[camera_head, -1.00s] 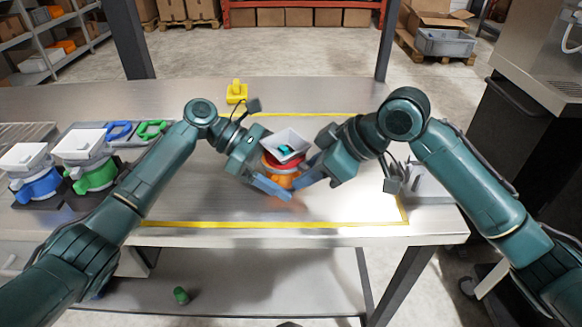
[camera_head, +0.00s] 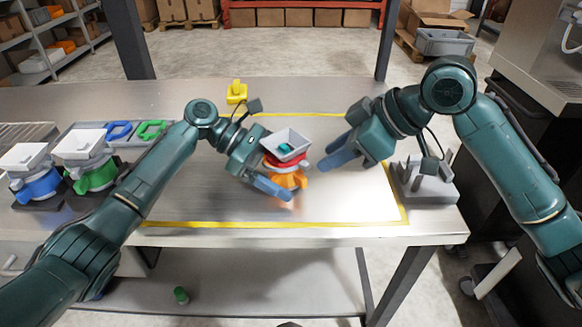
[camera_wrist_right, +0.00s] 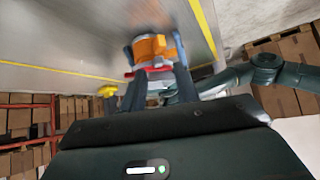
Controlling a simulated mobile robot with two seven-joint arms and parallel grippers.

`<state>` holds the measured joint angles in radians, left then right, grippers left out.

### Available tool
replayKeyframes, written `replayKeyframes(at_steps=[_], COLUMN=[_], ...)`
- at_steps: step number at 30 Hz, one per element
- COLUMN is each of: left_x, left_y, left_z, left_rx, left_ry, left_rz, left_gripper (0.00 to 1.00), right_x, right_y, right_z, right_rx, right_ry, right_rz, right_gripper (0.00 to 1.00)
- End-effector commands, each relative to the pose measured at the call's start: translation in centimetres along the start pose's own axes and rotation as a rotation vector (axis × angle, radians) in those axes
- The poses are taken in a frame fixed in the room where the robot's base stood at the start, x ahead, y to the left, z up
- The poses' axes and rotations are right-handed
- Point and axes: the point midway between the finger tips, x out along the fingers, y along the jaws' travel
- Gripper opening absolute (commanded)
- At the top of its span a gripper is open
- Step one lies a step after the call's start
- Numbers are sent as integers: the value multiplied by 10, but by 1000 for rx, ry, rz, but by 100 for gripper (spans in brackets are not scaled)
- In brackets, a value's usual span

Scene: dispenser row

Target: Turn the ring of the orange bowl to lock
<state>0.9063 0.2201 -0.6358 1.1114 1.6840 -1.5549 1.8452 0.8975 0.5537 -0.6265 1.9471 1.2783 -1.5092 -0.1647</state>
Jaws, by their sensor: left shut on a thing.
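The orange bowl (camera_head: 289,180) stands on the table within the yellow outline, under a red ring (camera_head: 286,160). My left gripper (camera_head: 288,192) is shut on the orange bowl from the left, low down. My right gripper (camera_head: 326,158) is open and empty, apart from the bowl and to its right. In the right wrist view, the orange bowl (camera_wrist_right: 153,46) and part of the red ring show beyond and between its spread fingers. The bowl's far side is hidden.
Dispensers with a blue bowl (camera_head: 40,184) and a green bowl (camera_head: 95,176) stand at the left. A yellow piece (camera_head: 236,92) is at the back. A grey fixture (camera_head: 426,180) stands at the right.

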Motion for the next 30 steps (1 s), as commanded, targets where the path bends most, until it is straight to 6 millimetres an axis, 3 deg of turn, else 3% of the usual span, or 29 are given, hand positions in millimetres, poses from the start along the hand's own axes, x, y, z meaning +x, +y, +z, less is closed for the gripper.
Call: replayKeyframes(at_steps=[11,12,18,26,30], left_x=[-1,-1,-1,-3,-17], left_y=[0,0,0,0,0], left_z=[1,1,1,1,4], left_rx=[1,1,1,0,-2], left_ry=[-1,-1,-1,0,0], left_rz=[2,2,1,2,2], left_gripper=[66,84,100,100,100], right_x=[-6,-6,-6,-8,-18], right_y=[0,0,0,0,0], right_z=[0,0,0,-1,-10], right_rx=[1,1,1,1,1], right_ry=[-2,-2,-2,-2,-2], right_rz=[1,1,1,1,1], right_gripper=[31,31,31,31,31])
